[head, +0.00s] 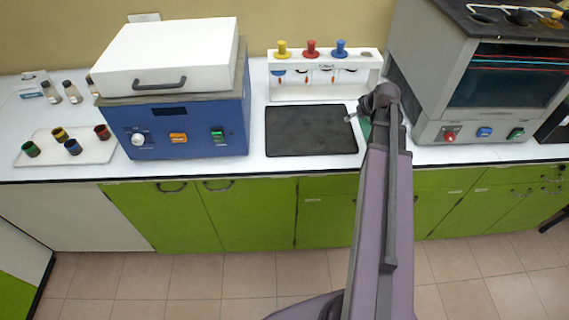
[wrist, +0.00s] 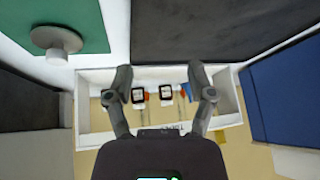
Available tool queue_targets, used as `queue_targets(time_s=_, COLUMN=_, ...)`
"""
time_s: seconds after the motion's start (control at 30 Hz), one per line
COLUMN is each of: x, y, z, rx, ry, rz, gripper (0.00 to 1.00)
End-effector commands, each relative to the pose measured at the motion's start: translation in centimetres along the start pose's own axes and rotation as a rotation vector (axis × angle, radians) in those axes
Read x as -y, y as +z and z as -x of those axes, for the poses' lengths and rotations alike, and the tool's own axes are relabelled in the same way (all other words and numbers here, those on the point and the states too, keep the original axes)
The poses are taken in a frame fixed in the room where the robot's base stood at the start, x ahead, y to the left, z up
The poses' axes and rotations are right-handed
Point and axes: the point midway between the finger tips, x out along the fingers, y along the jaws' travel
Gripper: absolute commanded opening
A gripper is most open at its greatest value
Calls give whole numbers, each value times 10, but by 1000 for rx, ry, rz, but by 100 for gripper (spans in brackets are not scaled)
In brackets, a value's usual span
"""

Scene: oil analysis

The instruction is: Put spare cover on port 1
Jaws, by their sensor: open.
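In the wrist view a pale grey knob-shaped piece (wrist: 57,40), perhaps the spare cover, stands on a green mat (wrist: 95,25) at the upper left. My gripper (wrist: 160,76) is open and empty, above the white rack (wrist: 230,118), to the right of and below that piece in this picture. The grey machine (head: 432,125) at right has a dark top with an open-looking round port (head: 482,15), a black cover (head: 519,16) and a yellow one (head: 551,18). I cannot read port numbers.
A black pad (head: 310,130) lies left of my arm. The white rack (head: 320,88) behind it holds yellow, red and blue topped pieces. A blue machine (head: 190,130) stands left, beside a tray (head: 92,151) of coloured cups. Small bottles stand at far left.

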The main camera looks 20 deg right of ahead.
Motion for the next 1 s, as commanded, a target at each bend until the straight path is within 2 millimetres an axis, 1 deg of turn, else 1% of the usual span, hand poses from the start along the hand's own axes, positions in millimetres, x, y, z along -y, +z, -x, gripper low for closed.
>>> queue_targets(time_s=0.03, x=22, y=4, z=-3, rx=29, ry=-12, rz=6, gripper=70)
queue_targets(time_s=0.1, x=47, y=8, z=-7, rx=69, ry=-23, rz=5, gripper=70)
queue_targets(time_s=0.27, x=100, y=21, z=-13, rx=162, ry=-36, rz=3, gripper=70)
queue_targets(time_s=0.3, x=112, y=25, z=-14, rx=185, ry=-38, rz=3, gripper=70)
queue_targets(time_s=0.5, x=172, y=47, z=-16, rx=296, ry=-26, rz=3, gripper=70)
queue_targets(time_s=0.7, x=224, y=73, z=-11, rx=401, ry=9, rz=3, gripper=70)
queue_targets(time_s=0.8, x=247, y=86, z=-7, rx=446, ry=34, rz=4, gripper=70)
queue_targets(time_s=0.9, x=265, y=98, z=-3, rx=483, ry=61, rz=2, gripper=70)
queue_targets(time_s=1.0, x=276, y=107, z=0, rx=509, ry=83, rz=1, gripper=70)
